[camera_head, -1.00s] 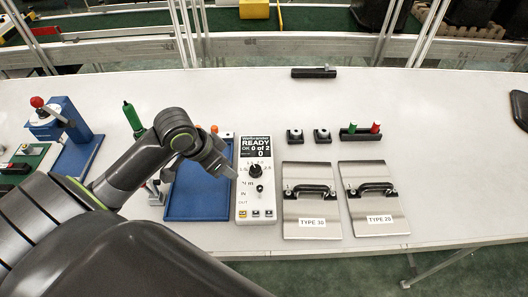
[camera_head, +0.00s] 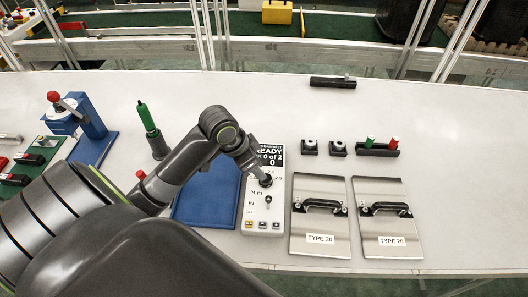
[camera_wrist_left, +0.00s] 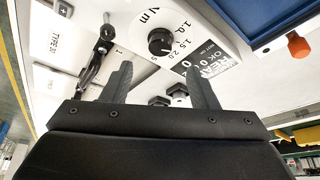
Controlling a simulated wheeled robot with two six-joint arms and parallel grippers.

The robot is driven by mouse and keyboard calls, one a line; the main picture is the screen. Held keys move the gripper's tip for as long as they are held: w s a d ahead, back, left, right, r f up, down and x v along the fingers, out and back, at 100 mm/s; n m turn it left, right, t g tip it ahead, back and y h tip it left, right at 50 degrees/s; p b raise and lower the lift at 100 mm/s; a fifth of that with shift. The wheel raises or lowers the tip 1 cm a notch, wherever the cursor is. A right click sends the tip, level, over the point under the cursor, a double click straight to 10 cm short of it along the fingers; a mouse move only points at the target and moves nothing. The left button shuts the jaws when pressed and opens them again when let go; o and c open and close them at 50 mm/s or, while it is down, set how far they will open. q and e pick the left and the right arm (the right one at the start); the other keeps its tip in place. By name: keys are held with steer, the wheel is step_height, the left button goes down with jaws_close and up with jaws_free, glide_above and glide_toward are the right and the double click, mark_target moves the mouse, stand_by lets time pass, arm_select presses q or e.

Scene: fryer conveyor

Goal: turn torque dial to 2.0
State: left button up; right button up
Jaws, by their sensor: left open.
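The black torque dial (camera_head: 265,181) sits on the white controller box (camera_head: 262,222), below its dark display reading READY and 0 of 2. My left gripper (camera_head: 261,174) is over the dial and partly covers it. In the left wrist view the dial (camera_wrist_left: 160,42) shows beyond my open left gripper (camera_wrist_left: 158,74), roughly in line with the space between its two fingers. The fingers look apart from the dial, with nothing between them. Scale marks 1.0, 1.5 and 2.0 are printed around the dial; where its pointer stands is hard to tell. My right gripper is out of view.
A small black toggle (camera_head: 267,202) stands just below the dial. A blue tray (camera_head: 205,195) lies left of the box. Two metal plates with black handles, TYPE 30 (camera_head: 319,225) and TYPE 20 (camera_head: 388,225), lie to the right. The far right of the table is clear.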

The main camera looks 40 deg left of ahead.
mark_target(266, 180)
arm_select(q)
steer(key=x, duration=0.7)
steer(key=shift+f, duration=0.1)
steer(key=shift+w+d+f, duration=0.1)
steer(key=shift+w+f, duration=0.1)
steer(key=shift+f, duration=0.2)
steer(key=c, duration=1)
